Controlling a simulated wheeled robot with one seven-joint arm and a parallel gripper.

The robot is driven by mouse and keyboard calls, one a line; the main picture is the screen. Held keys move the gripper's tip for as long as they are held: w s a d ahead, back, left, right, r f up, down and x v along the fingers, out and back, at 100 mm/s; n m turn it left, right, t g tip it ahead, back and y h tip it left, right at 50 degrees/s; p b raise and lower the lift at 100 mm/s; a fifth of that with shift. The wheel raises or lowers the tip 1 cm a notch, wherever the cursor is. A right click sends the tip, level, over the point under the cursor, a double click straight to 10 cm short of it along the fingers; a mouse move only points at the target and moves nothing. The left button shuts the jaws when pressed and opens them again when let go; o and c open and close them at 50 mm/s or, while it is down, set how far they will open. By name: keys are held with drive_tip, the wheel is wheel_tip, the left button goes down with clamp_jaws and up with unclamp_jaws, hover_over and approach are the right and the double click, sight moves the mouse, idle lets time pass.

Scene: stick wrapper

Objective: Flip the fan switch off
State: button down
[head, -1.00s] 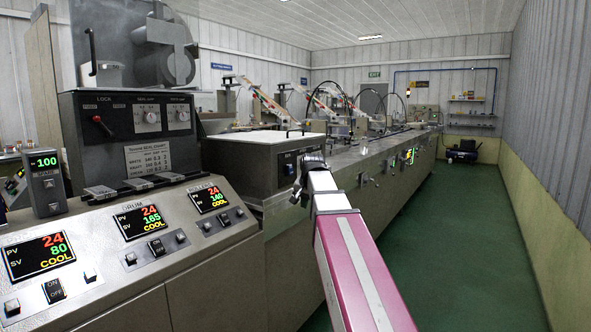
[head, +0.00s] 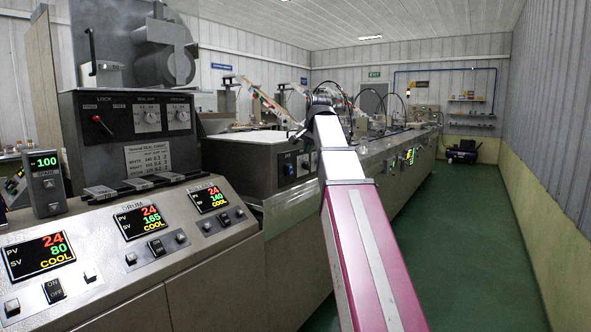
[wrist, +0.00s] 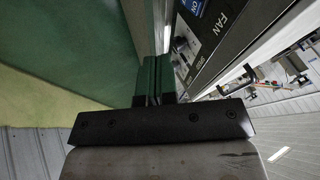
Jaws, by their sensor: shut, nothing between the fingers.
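In the wrist view, a black panel (wrist: 222,40) marked "FAN" runs along the upper right. A blue plate (wrist: 190,5) with "ON" lettering sits at its top edge, partly cut off. The switch's lever and position cannot be made out. My gripper (wrist: 155,62) shows its two dark green fingers together, with nothing held, just left of the panel. A gap to the plate shows in the picture. In the head view, a grey box (head: 237,170) has a small dark panel with a blue mark (head: 289,169) on its front, left of my arm. The gripper is not clearly visible there.
A sloped control console (head: 110,285) with several displays and switches stands at the left. A long machine line (head: 400,155) runs back behind my arm. The green floor aisle (head: 460,240) on the right is clear up to the wall (head: 560,180).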

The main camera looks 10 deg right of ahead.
sight(290, 170)
drive_tip(key=shift+f, duration=0.1)
drive_tip(key=shift+w+a+f, duration=0.55)
drive_tip(key=shift+w+f, duration=0.85)
drive_tip(key=shift+f, duration=0.1)
drive_tip(key=shift+w+a+f, duration=0.55)
drive_tip(key=shift+w+f, duration=0.8)
drive_tip(key=shift+f, duration=0.15)
drive_tip(key=shift+w+a+f, duration=0.55)
drive_tip(key=shift+w+f, duration=0.85)
drive_tip(key=shift+f, duration=0.1)
